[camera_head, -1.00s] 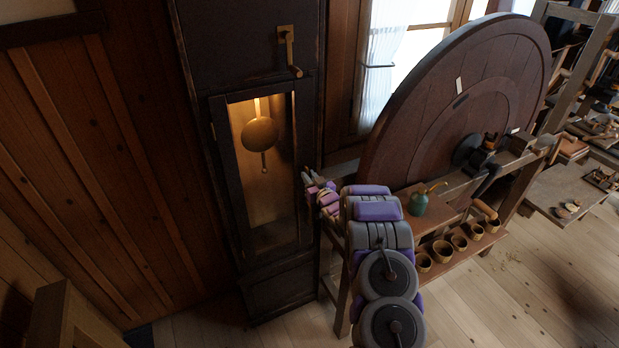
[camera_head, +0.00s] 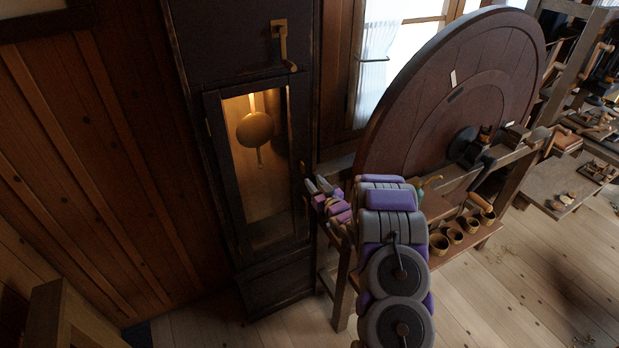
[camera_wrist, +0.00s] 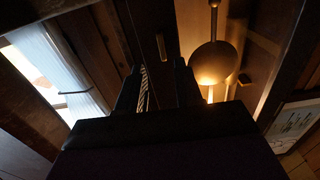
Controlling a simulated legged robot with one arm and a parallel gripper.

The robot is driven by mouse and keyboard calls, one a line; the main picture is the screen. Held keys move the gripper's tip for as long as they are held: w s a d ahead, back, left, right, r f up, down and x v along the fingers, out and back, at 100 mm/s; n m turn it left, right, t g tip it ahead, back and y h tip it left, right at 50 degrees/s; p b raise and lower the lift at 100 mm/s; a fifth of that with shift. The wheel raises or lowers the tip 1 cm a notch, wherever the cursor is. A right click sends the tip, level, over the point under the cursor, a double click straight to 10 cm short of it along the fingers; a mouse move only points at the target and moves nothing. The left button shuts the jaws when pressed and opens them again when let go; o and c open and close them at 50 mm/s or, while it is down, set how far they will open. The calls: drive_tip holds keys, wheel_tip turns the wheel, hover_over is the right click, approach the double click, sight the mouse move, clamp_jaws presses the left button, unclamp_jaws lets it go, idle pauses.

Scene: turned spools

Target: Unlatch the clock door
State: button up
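The tall dark clock case stands left of centre in the head view. Its framed glass door (camera_head: 212,150) appears closed, with a lit brass pendulum (camera_head: 255,128) behind it. A brass latch (camera_head: 280,42) with a bent handle is on the case above the door. My gripper (camera_head: 317,186) is beside the door's right edge, well below the latch, apparently not touching the case. In the wrist view my gripper (camera_wrist: 159,85) shows two dark fingers apart with nothing held between them. The pendulum (camera_wrist: 214,62) also shows there, right of the fingers. The latch is not discernible in the wrist view.
A large wooden wheel (camera_head: 400,130) on a bench stands close on the right of my arm. Several small cups (camera_head: 455,236) sit on a low shelf right of my arm. A curtained window (camera_head: 378,60) is behind. Bare floor (camera_head: 530,280) lies at the lower right.

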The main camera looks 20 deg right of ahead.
drive_tip(key=s, duration=1)
drive_tip(key=shift+d+f, duration=0.15)
drive_tip(key=shift+d, duration=0.05)
drive_tip(key=shift+w, duration=0.1)
drive_tip(key=s+a+r+g+b, duration=0.2)
drive_tip(key=s+a+g, duration=0.4)
drive_tip(key=s, duration=0.9)
drive_tip(key=s+a+r+g+b, duration=0.3)
drive_tip(key=s+a+r+g, duration=0.2)
drive_tip(key=s+a, duration=0.5)
drive_tip(key=s+a+r+g+b, duration=0.3)
drive_tip(key=s+a+g, duration=0.5)
drive_tip(key=s, duration=1.1)
drive_tip(key=shift+s+r+g+h, duration=0.3)
drive_tip(key=shift+s+r+g, duration=0.1)
drive_tip(key=shift+r, duration=0.1)
drive_tip(key=shift+c, duration=0.2)
